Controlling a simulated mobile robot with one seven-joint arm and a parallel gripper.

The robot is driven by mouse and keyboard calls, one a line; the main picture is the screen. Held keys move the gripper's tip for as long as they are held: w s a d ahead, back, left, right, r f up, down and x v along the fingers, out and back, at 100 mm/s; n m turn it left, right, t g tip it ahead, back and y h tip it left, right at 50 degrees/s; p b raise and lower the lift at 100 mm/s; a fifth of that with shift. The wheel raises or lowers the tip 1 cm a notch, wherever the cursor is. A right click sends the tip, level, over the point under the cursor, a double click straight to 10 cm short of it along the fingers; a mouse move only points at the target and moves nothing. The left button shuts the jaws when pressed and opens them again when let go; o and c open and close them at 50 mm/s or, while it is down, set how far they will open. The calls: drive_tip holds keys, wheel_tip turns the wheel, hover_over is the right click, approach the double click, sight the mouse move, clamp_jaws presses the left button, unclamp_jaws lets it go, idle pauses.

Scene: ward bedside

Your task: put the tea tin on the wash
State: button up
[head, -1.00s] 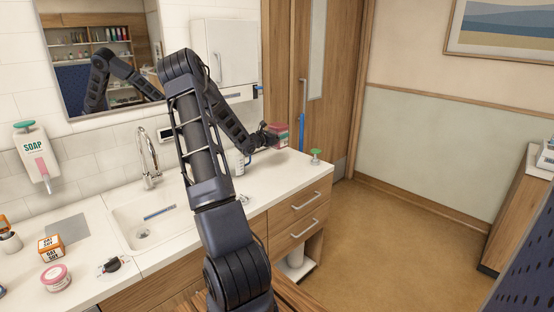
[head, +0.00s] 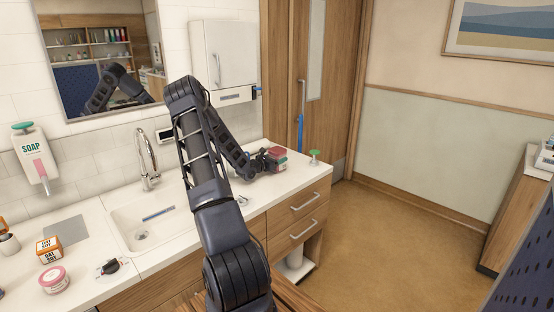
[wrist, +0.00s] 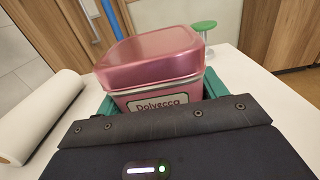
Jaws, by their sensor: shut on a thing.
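The tea tin, a pink square tin (head: 277,153) with a lid and a pale label, is held at the right end of the wash counter (head: 292,183). My gripper (head: 266,160) is shut on it. In the wrist view the tin (wrist: 155,65) stands upright between green finger pads, its label towards me. The white counter top (wrist: 255,100) shows around it. The tin's base is hidden by my gripper, so I cannot tell whether it touches the counter.
A green-topped item (head: 315,156) stands right of the tin near the counter's end. A white cylinder (wrist: 40,118) is left of my gripper in the wrist view. The sink (head: 150,220), an orange box (head: 49,249) and a pink-lidded jar (head: 53,279) are further left.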

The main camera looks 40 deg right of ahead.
drive_tip(key=shift+f, duration=0.1)
drive_tip(key=o, duration=1.1)
